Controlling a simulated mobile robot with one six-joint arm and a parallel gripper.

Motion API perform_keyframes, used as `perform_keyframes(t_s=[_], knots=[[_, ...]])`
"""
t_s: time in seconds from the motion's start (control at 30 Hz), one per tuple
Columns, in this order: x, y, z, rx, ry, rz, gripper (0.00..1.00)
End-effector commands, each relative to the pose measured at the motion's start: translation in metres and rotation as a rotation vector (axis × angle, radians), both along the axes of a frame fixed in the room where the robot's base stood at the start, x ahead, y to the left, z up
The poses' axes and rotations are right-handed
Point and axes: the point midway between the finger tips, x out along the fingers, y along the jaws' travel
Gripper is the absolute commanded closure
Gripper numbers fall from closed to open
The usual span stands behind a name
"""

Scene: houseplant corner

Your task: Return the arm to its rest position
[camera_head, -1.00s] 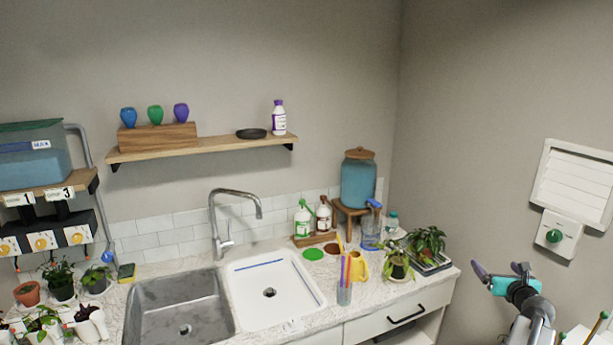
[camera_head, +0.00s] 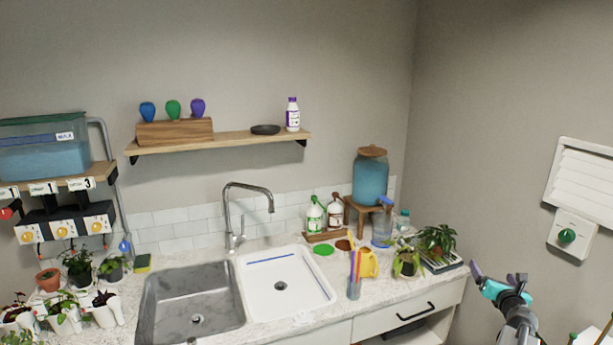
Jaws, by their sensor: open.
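My gripper (camera_head: 499,279) is at the lower right of the view, at the end of my grey and teal arm. Its dark fingers are apart, with nothing seen between them. It is in the air to the right of the counter's right end, clear of the potted plants there. The rest of my arm runs down out of the bottom edge of the picture.
The counter (camera_head: 420,296) holds a grey sink (camera_head: 190,290), a white basin (camera_head: 318,283), a cup of coloured sticks (camera_head: 354,289) and a potted plant (camera_head: 436,241) near its right end. A vent (camera_head: 585,187) and a green-knobbed box (camera_head: 570,236) are on the right wall.

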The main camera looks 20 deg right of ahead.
Motion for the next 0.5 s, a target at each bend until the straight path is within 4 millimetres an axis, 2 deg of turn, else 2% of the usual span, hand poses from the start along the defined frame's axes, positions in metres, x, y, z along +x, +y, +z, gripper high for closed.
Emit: perform_keyframes(t_s=[0.27, 0.5], knots=[[0.044, 0.043, -0.061, 0.239, -0.168, -0.111, 0.08], [0.073, 0.096, -0.135, 0.515, -0.308, -0.262, 0.08]])
